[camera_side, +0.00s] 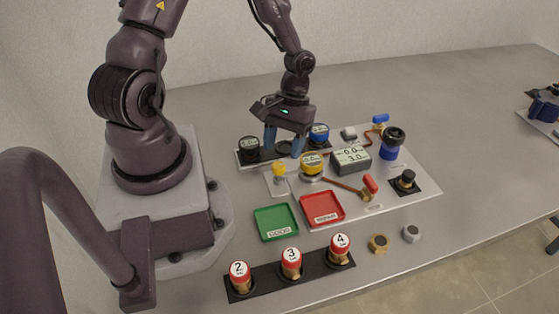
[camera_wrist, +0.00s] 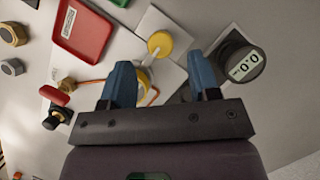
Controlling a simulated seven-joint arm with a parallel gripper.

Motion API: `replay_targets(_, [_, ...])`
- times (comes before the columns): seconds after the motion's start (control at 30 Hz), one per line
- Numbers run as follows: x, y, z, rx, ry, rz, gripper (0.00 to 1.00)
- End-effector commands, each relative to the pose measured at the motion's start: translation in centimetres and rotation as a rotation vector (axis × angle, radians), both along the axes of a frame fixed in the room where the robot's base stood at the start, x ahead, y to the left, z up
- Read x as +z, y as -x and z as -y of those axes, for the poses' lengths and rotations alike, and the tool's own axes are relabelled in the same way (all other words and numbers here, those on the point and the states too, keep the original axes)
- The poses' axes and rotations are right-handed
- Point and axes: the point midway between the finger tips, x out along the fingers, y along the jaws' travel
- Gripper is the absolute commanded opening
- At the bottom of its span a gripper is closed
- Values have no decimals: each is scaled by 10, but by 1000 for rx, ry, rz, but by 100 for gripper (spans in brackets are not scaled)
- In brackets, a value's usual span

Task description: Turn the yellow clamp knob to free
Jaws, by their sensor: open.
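The yellow clamp knob (camera_side: 279,170) stands upright on a small post at the left end of the white work plate. In the wrist view the knob (camera_wrist: 160,44) shows as a round yellow cap with a short arm, ahead of and between my fingertips. My gripper (camera_side: 283,151) is open and empty, its blue fingers pointing down above and behind the knob, apart from it. Both fingers (camera_wrist: 160,66) show in the wrist view. A yellow-rimmed gauge (camera_side: 311,163) sits just right of the knob; in the wrist view my left finger partly hides it.
A green tray (camera_side: 276,222) and a red tray (camera_side: 321,207) lie in front of the knob. A black gauge (camera_wrist: 243,62) is close to my right finger. A red-handled valve (camera_side: 369,187) and a digital display box (camera_side: 351,160) stand to the right.

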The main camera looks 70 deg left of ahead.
Motion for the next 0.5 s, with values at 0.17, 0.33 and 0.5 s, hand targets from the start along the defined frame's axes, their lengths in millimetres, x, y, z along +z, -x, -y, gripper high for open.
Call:
replay_targets(0.17, [-26, 8, 8, -1, 2, -3, 56])
replay_targets(0.33, [-38, 11, 11, 0, 0, -1, 56])
replay_targets(0.5, [-40, 12, 12, 0, -1, 1, 56])
